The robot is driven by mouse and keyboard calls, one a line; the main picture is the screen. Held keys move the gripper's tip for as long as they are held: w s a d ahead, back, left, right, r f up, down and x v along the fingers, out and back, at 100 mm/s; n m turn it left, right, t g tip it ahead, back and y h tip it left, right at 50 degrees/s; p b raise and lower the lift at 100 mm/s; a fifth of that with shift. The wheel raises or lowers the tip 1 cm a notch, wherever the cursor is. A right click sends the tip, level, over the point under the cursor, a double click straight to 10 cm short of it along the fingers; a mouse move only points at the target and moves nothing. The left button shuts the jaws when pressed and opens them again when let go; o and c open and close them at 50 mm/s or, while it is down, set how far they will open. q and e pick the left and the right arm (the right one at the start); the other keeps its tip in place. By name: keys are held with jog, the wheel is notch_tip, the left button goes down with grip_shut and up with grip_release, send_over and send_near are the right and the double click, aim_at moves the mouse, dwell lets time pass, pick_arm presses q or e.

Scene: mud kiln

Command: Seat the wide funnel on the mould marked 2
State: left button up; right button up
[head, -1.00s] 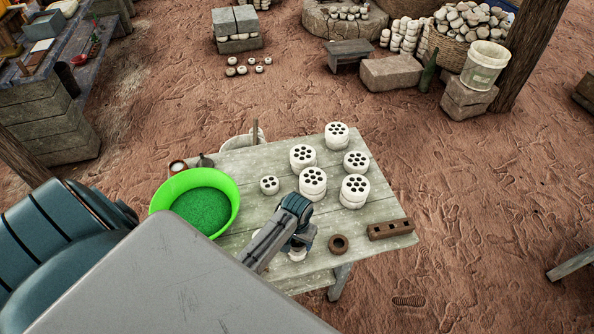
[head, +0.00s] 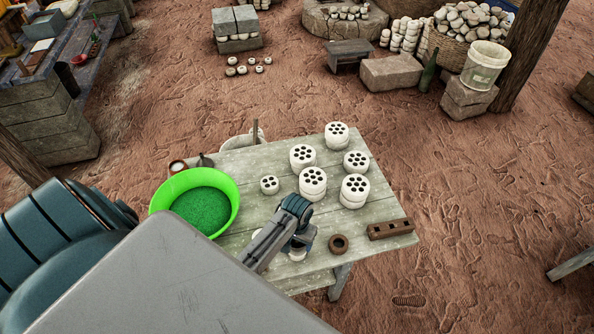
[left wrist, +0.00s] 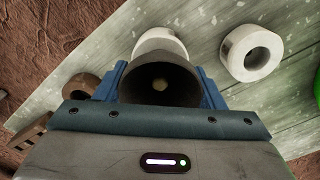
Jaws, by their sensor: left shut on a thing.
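My left gripper (left wrist: 160,92) is shut on a dark, round, hollow funnel (left wrist: 160,78). I look down into its wide mouth, and a small pale spot shows at the bottom. A white round mould (left wrist: 159,41) shows just beyond the funnel, partly hidden by it. I cannot tell whether the two touch. A second white mould (left wrist: 252,52) with one round hole stands beside it on the right. Its mark is too small to read. In the head view, my left gripper (head: 299,242) is low over the table's front, above a white mould (head: 298,255). My right gripper is not in view.
The plank table (head: 255,160) carries a green bowl (head: 228,180), several white pieces with many holes (head: 313,178), a brown ring (head: 338,244) and a brown holed brick (head: 390,229). The brown ring also shows left of the funnel in the left wrist view (left wrist: 80,86).

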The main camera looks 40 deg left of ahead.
pick_arm(q)
jog(key=shift+f, duration=0.4)
jog(key=o, duration=1.1)
jog(key=shift+c, duration=0.2)
jog(key=shift+r, duration=0.1)
jog(key=shift+r, duration=3.4)
